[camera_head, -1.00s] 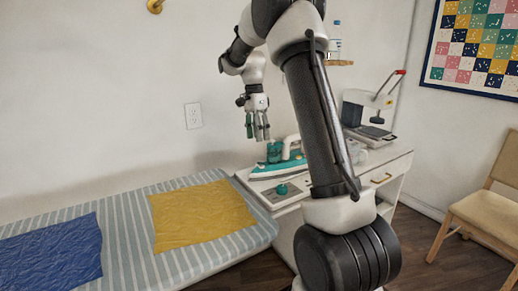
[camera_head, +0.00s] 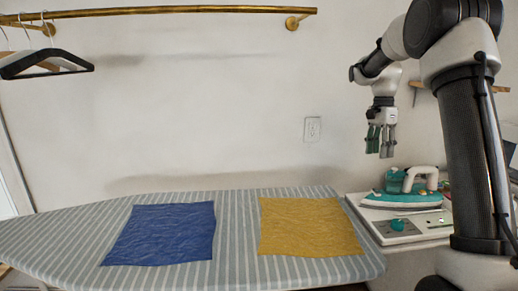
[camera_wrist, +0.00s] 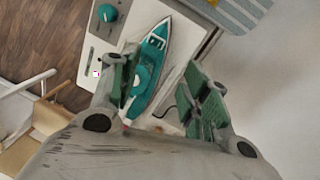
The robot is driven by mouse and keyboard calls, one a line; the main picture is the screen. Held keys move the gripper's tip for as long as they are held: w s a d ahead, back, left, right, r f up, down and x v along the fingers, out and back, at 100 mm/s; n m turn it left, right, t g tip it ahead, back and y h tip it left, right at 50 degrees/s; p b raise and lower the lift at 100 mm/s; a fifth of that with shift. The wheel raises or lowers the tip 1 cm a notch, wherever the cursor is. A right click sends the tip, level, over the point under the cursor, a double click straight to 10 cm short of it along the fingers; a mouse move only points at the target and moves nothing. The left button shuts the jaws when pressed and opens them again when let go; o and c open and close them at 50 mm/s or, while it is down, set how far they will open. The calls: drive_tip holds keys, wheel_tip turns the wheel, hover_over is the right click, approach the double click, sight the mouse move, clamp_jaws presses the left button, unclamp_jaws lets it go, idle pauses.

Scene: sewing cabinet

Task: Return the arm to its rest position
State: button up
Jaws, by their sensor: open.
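My gripper (camera_head: 381,141) hangs fingers down from my raised arm at the right of the head view. It is open and empty, in the air above and a little left of the teal iron. The iron (camera_head: 408,190) rests on a white station on the cabinet top (camera_head: 372,222). In the wrist view, the iron (camera_wrist: 150,62) lies below, between and beyond my open fingers (camera_wrist: 165,92). The fingers do not appear to touch anything.
A striped ironing board (camera_head: 236,232) carries a flat blue cloth (camera_head: 160,234) and a flat yellow cloth (camera_head: 308,227). A teal knob (camera_head: 398,225) sits before the iron. A brass rail (camera_head: 180,12) with hangers (camera_head: 45,62) is on the wall. A wooden chair (camera_wrist: 50,112) shows in the wrist view.

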drive_tip(key=s+a+r+n+t, duration=0.1)
drive_tip(key=s+n, duration=0.4)
drive_tip(key=s, duration=0.6)
drive_tip(key=s+a+r+n+t, duration=0.1)
drive_tip(key=s+a+n+t, duration=0.2)
drive_tip(key=s, duration=0.8)
drive_tip(key=s+a+r+n+t, duration=0.1)
drive_tip(key=s+a+n, duration=0.3)
drive_tip(key=s+n, duration=0.3)
drive_tip(key=shift+s+r+t, duration=0.2)
drive_tip(key=shift+s+t, duration=0.2)
drive_tip(key=shift+s, duration=2.15)
